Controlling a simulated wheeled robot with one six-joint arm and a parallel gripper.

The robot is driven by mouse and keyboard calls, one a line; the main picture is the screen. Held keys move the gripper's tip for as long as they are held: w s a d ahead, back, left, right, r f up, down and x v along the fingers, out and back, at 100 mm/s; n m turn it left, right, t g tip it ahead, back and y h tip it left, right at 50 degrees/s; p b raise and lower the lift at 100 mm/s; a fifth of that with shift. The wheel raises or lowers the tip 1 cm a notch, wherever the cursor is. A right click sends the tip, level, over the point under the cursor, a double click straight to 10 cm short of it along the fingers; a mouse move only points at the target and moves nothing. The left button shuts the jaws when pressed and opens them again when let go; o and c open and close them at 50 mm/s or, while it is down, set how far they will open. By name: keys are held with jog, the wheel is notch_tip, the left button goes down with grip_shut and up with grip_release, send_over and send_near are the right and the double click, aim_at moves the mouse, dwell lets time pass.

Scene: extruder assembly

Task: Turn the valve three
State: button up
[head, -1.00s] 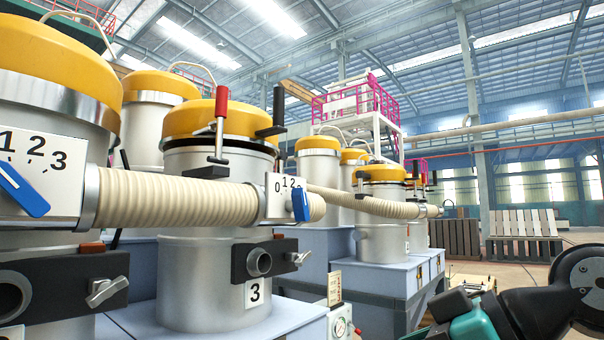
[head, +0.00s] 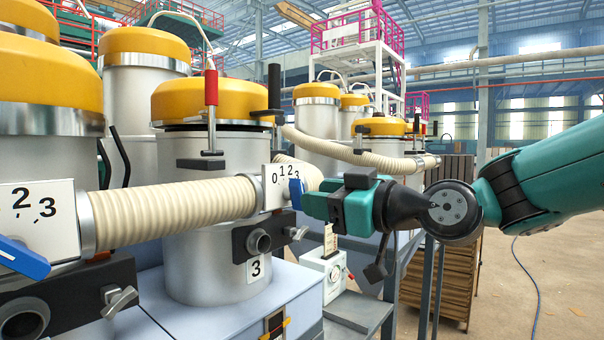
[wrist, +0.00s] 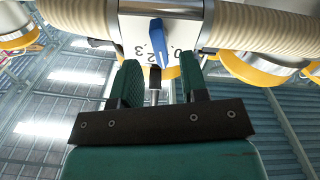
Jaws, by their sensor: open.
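The container marked 3 (head: 254,268) is a metal drum with a yellow lid. In front of its upper part, a white dial plate (head: 270,180) numbered 0 to 3 sits on the beige hose line. Its blue valve handle (head: 295,193) also shows in the wrist view (wrist: 158,42). My gripper (head: 304,204) is at the dial's right side. In the wrist view my gripper (wrist: 160,70) is open, with the blue handle just ahead of and between the fingertips. I cannot tell whether a finger touches it. In the head view the gripper partly hides the hose behind.
A second dial (head: 38,212) with a blue handle is at the left. A red-handled clamp (head: 211,90) and a black-handled clamp (head: 274,88) stand above the hose. A white box with a gauge (head: 328,278) is below my arm. The floor at the right is mostly clear.

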aim_at(295, 195)
jog(key=shift+p+x, duration=0.85)
jog(key=shift+x, duration=1.25)
grip_shut()
jog(key=shift+f, duration=0.1)
jog(key=m+b, duration=0.2)
jog(key=m, duration=0.1)
jog(key=shift+f, duration=0.1)
jog(key=m+b, duration=0.1)
jog(key=m, duration=0.1)
jog(key=shift+m+b, duration=0.3)
jog(key=shift+b, duration=0.1)
jog(key=m+b, duration=0.1)
jog(key=m, duration=0.5)
jog(key=shift+m, duration=0.3)
